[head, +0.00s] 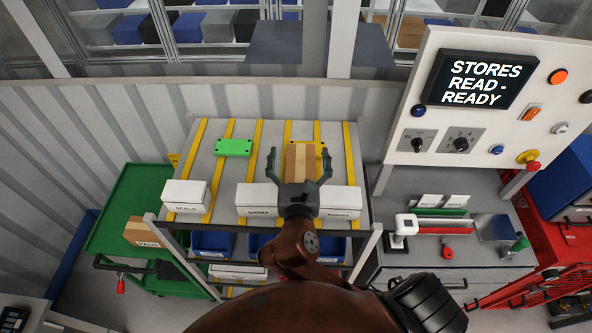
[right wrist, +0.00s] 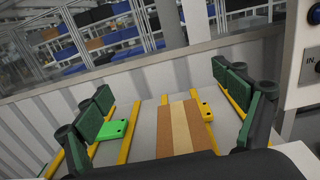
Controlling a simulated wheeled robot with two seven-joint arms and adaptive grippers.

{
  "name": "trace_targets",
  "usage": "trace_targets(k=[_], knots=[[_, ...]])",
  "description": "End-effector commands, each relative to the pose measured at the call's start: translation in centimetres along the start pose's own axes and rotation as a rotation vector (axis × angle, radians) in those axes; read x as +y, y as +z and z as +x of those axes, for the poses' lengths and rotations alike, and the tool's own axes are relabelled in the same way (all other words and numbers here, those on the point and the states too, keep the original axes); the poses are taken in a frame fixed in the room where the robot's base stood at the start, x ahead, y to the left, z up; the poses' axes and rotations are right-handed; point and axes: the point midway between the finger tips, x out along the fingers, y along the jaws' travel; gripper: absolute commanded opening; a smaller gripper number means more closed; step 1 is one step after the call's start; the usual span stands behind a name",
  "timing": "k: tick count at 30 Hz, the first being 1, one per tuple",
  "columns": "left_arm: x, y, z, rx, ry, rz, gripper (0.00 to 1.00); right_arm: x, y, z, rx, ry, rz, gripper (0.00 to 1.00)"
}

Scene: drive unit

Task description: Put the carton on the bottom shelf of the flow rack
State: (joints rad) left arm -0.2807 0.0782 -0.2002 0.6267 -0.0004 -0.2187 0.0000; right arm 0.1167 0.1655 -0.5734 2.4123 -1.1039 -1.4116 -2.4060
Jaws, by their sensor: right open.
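A brown carton with a paler tape stripe (head: 299,160) lies on the sloped top shelf of the flow rack (head: 231,178). My right gripper (head: 298,164) is open, with one finger on each side of the carton. In the right wrist view the carton (right wrist: 185,128) lies between the spread green-padded fingers (right wrist: 165,103), with gaps on both sides; I see no contact. The rack's lower levels show only at its front, with blue bins (head: 212,243) and a white box (head: 238,271); the bottom shelf is mostly hidden. My left gripper is not in view.
White boxes (head: 187,195) line the top shelf's front edge. A green block (head: 234,147) and a yellow block (head: 318,148) are on the shelf. A green cart (head: 140,190) with another brown carton (head: 141,232) stands left; a grey workbench (head: 400,185) with a control panel stands right.

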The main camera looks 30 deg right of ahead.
Motion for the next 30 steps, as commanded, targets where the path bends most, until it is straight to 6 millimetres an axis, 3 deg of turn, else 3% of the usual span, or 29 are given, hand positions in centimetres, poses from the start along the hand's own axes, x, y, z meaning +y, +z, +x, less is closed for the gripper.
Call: trace_targets(k=[1, 10, 17, 22, 30], knots=[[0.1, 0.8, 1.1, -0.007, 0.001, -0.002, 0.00, -0.2, -1.2, 0.0, 0.001, -0.004, 0.000, 0.89], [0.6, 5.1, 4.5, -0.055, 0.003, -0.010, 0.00, -1.0, -4.9, 0.0, 0.002, -0.018, 0.000, 0.89], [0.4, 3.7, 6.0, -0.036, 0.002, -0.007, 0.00, -1.1, -6.8, 0.0, 0.003, -0.021, -0.003, 0.89], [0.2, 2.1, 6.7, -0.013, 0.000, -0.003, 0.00, -1.1, -9.7, 0.0, 0.005, -0.021, -0.008, 0.89], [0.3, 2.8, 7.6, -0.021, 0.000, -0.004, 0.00, -1.0, -14.4, 0.3, 0.001, -0.017, -0.005, 0.89]])
